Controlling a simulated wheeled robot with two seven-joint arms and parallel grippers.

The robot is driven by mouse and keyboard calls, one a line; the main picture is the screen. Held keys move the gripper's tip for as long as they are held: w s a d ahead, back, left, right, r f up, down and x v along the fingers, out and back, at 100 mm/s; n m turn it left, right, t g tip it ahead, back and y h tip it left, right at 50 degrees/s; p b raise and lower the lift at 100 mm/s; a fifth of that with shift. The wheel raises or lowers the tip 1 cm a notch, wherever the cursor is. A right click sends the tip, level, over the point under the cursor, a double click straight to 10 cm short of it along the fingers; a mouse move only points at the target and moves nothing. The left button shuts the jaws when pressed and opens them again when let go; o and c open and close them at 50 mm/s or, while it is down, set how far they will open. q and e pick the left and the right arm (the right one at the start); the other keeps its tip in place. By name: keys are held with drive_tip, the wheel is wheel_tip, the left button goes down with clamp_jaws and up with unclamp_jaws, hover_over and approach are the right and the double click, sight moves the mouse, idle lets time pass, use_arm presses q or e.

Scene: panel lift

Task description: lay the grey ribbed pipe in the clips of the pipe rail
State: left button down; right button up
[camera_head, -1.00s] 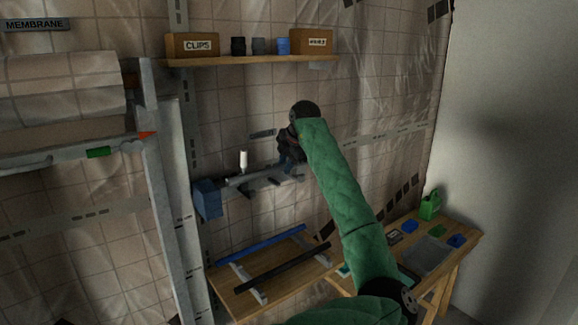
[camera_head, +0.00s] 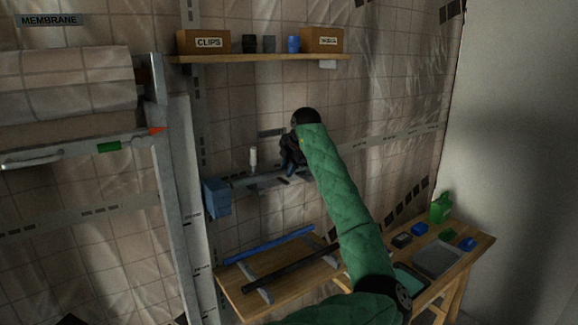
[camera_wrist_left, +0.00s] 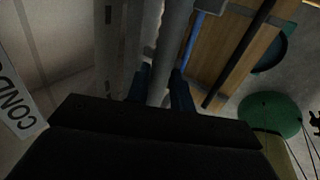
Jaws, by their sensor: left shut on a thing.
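My left gripper (camera_head: 291,168) is up at the wall, beside the pipe rail, on the end of my green-sleeved arm. In the left wrist view its two blue fingers (camera_wrist_left: 161,92) are shut on the grey ribbed pipe (camera_wrist_left: 172,45), which runs up the picture away from them. In the head view the grey pipe (camera_head: 244,181) shows dimly, left of the gripper, along the pipe rail. Dark clips (camera_head: 283,181) show near the rail. The gripper hides the pipe's right part, and I cannot tell whether the pipe sits in the clips. My right gripper is not in view.
A blue box (camera_head: 216,198) is at the rail's left end, and a white bottle-like thing (camera_head: 253,157) stands above it. A shelf (camera_head: 262,58) hangs above. Below, a bench (camera_head: 240,297) bears a blue pipe (camera_head: 270,244) and a black pipe (camera_head: 290,268).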

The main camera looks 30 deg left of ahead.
use_arm(q)
drive_tip(key=shift+f, duration=1.2)
drive_tip(key=c, duration=1.2)
unclamp_jaws()
drive_tip(key=shift+o, duration=0.3)
drive_tip(key=shift+d+r+b, duration=0.15)
drive_tip(key=shift+r+b, duration=0.05)
drive_tip(key=shift+b, duration=0.15)
drive_tip(key=b+v, duration=0.2)
drive_tip(key=v, duration=0.5)
drive_tip(key=shift+r+b, duration=0.15)
drive_tip(key=shift+b, duration=0.15)
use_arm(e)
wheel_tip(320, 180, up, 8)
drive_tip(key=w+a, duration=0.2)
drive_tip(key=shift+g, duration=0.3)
use_arm(q)
drive_tip(key=shift+s+d, duration=0.1)
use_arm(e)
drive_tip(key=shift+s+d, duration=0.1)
